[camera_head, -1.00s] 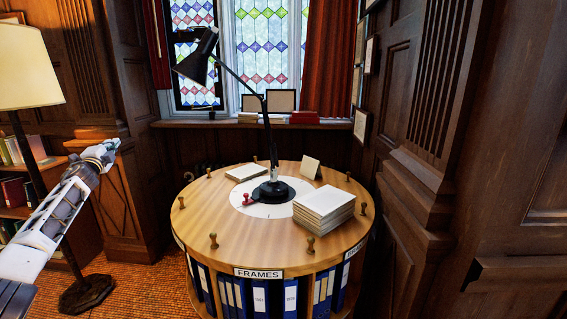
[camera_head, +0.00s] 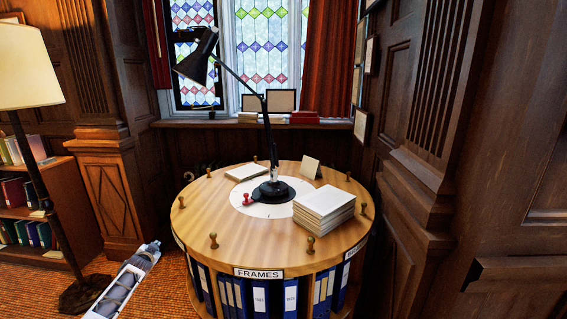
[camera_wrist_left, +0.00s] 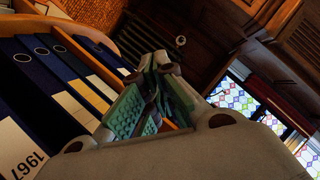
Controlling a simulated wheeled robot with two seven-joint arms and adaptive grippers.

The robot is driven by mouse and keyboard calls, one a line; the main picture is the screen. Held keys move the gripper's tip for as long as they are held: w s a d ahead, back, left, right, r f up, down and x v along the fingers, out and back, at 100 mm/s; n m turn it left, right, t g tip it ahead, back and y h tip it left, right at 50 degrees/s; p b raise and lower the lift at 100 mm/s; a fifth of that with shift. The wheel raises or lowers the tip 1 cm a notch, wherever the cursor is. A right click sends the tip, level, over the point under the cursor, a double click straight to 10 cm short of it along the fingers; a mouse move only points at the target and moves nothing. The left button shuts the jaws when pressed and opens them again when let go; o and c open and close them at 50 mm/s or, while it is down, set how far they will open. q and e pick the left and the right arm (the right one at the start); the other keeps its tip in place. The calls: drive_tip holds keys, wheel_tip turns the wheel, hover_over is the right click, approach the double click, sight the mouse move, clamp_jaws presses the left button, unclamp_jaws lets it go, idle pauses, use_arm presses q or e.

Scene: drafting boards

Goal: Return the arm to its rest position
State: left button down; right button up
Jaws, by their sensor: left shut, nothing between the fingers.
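My left arm (camera_head: 128,283) shows at the lower left of the head view, low over the orange carpet and left of the round table (camera_head: 240,225). Its gripper end (camera_head: 150,248) is small there. In the left wrist view my left gripper (camera_wrist_left: 160,75) has its green-padded fingers shut with nothing between them. Blue binders (camera_wrist_left: 60,75) under the tabletop stand to its left in that view, apart from it as far as I can tell. My right gripper is not in view.
The table carries a black desk lamp (camera_head: 272,190), a stack of paper (camera_head: 325,205), a red stamp (camera_head: 246,198) and several wooden-handled stamps. A floor lamp (camera_head: 30,70) and a bookshelf (camera_head: 22,200) stand at the left. Dark wood panelling fills the right.

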use_arm(q)
drive_tip(key=s+d+f+g+h, duration=0.15)
drive_tip(key=s+d+f, duration=0.35)
drive_tip(key=s+f, duration=0.65)
drive_tip(key=s+d+f+n+g+h, duration=0.15)
drive_tip(key=s+d+f, duration=0.55)
drive_tip(key=f, duration=0.7)
drive_tip(key=s+d+f+g, duration=0.3)
drive_tip(key=s+d+f, duration=0.1)
drive_tip(key=s+f, duration=0.8)
drive_tip(key=s+d+f+g, duration=0.2)
drive_tip(key=s+f, duration=0.3)
drive_tip(key=s, duration=1)
drive_tip(key=s+d+f+g, duration=0.1)
drive_tip(key=s+d+f, duration=0.4)
drive_tip(key=s, duration=1)
drive_tip(key=s+d+f+g+h, duration=0.1)
drive_tip(key=s+f, duration=0.5)
drive_tip(key=s, duration=0.9)
drive_tip(key=shift+s+d+f+g, duration=0.15)
drive_tip(key=shift+s+d+g, duration=0.2)
drive_tip(key=shift+d+g, duration=0.65)
